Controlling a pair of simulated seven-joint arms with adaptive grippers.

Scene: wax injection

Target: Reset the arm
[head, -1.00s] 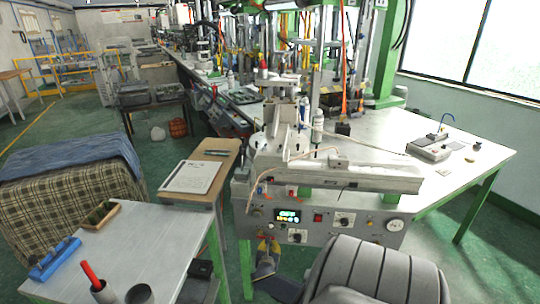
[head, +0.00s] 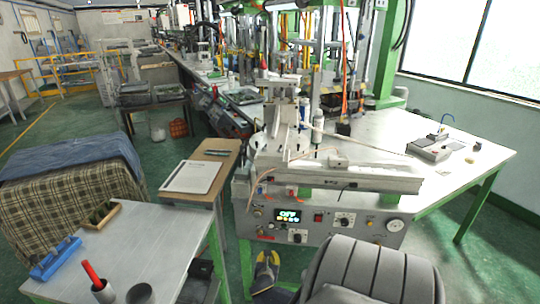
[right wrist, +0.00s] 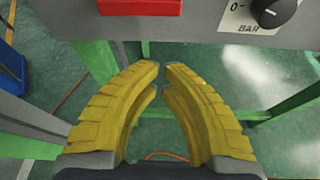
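My right gripper (head: 267,256), with yellow ridged fingers, is low in front of the wax injection machine (head: 330,179), just below the left part of its control panel (head: 360,229). In the right wrist view the fingertips of this gripper (right wrist: 162,66) come together with only a sliver of gap and nothing between them. The panel's lower edge (right wrist: 205,22) is ahead of the fingertips, apart from them. The left gripper is not in the head view.
A grey metal table (head: 175,231) stands at the left front, with a small wooden table (head: 226,160) behind it. A green machine leg (right wrist: 96,62) stands left of the fingers. A dark grey padded seat (head: 375,268) is right of the gripper. Open green floor lies below.

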